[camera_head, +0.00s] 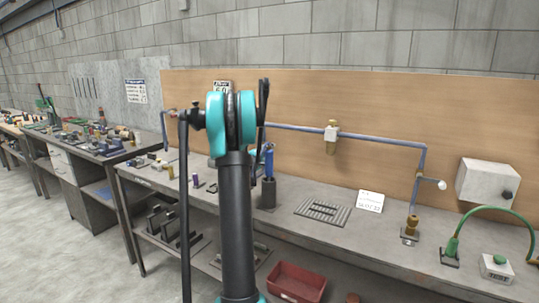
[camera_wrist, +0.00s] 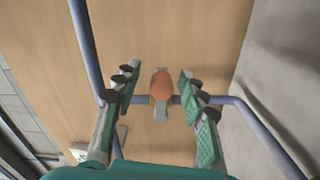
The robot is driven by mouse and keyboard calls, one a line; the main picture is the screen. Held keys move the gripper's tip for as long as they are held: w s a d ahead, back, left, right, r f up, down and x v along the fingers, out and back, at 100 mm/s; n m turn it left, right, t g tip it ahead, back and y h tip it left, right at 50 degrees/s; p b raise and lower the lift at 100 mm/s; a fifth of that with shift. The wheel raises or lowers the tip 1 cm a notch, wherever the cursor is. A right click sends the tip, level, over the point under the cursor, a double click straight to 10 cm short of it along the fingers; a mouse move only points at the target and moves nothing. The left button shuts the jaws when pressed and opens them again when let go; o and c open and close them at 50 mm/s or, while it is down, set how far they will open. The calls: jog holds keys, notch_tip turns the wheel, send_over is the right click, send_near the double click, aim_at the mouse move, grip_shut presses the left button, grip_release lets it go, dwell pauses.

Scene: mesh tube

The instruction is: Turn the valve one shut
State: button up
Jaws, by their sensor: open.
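In the wrist view, a rounded orange-brown knob (camera_wrist: 162,84) with a grey piece below it sits at a blue-grey pipe (camera_wrist: 235,100). I take it for the valve, but no label shows. My gripper (camera_wrist: 157,78) is open, with one green-padded finger on each side of the knob. I see gaps on both sides; the depth between fingertips and knob is hard to judge. In the head view, my arm hides most of my gripper and this part of the pipe. The pipe (camera_head: 380,139) runs along the wooden board there.
The wooden board (camera_head: 290,100) stands close behind the pipe. The workbench (camera_head: 300,240) carries a slotted grey plate (camera_head: 323,211), a white card (camera_head: 370,201) and a green hose (camera_head: 490,209). A grey box (camera_head: 487,182) is at right.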

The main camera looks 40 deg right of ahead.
notch_tip(320, 180, up, 10)
jog(key=shift+f, duration=0.2)
